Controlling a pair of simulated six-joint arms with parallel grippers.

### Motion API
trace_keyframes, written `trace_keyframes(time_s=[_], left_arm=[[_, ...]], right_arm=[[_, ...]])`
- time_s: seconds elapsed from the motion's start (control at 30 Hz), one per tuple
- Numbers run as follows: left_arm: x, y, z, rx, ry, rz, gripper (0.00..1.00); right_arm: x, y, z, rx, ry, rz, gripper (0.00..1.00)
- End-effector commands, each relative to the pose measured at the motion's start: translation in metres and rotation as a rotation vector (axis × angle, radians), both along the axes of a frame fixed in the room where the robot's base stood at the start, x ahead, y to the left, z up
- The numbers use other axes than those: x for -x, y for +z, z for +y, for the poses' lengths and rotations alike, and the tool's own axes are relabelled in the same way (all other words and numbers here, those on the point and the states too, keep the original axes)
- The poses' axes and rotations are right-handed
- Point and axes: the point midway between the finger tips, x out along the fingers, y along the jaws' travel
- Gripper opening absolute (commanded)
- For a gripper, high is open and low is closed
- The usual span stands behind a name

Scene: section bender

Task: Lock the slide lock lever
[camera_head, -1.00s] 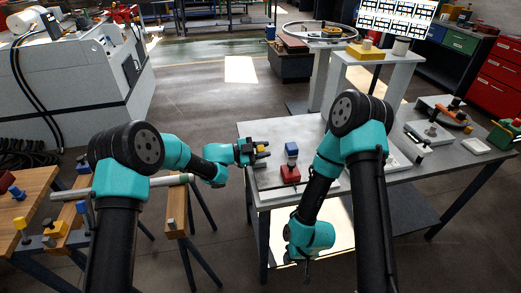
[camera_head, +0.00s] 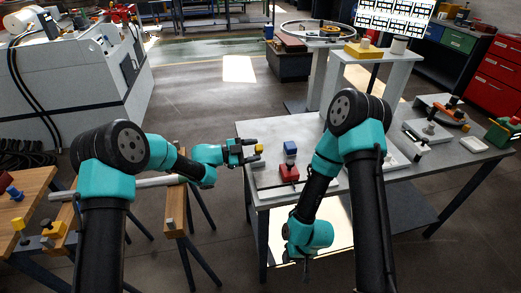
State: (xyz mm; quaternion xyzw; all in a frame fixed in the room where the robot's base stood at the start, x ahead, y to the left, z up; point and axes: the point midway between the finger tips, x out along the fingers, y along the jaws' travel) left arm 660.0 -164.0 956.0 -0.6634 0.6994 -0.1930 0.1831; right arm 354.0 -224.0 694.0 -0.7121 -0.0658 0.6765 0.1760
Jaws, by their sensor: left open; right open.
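My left gripper (camera_head: 253,150) is open over the left edge of the grey worktable (camera_head: 262,128). A small yellow piece (camera_head: 259,148) shows at its fingertips; I cannot tell whether they touch it. Right of it on the table stand a blue block (camera_head: 290,148) and a red block (camera_head: 289,173) on a dark fixture. I cannot tell for certain which part is the slide lock lever. My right gripper (camera_head: 307,268) hangs low in front of the table, below its top, seen small and dark, away from these parts.
A wooden bench (camera_head: 40,190) with yellow and blue pieces and a long grey bar (camera_head: 155,182) lie at the left. A grey stand (camera_head: 375,62) and a round ring (camera_head: 318,30) rise behind the table. Other fixtures (camera_head: 430,130) fill the table's right part.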

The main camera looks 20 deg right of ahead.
Motion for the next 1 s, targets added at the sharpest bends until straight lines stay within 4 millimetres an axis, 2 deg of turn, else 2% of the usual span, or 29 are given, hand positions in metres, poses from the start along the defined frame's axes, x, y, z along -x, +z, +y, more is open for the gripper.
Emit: trace_keyframes(time_s=[0.1, 0.6, 0.8, 1.0], left_arm=[[-0.002, 0.0, 0.024, 0.0, 0.004, 0.0, 0.55], [-0.007, 0.0, 0.118, -0.001, 0.003, -0.001, 0.55], [-0.007, 0.0, 0.137, 0.0, 0.0, 0.0, 0.55], [-0.007, 0.0, 0.141, -0.001, -0.001, 0.0, 0.55]], right_arm=[[0.0, 0.0, 0.0, 0.0, 0.0, 0.0, 0.43], [0.0, 0.0, 0.0, 0.0, 0.0, 0.0, 0.43], [0.0, 0.0, 0.0, 0.0, 0.0, 0.0, 0.43], [0.0, 0.0, 0.0, 0.0, 0.0, 0.0, 0.43]])
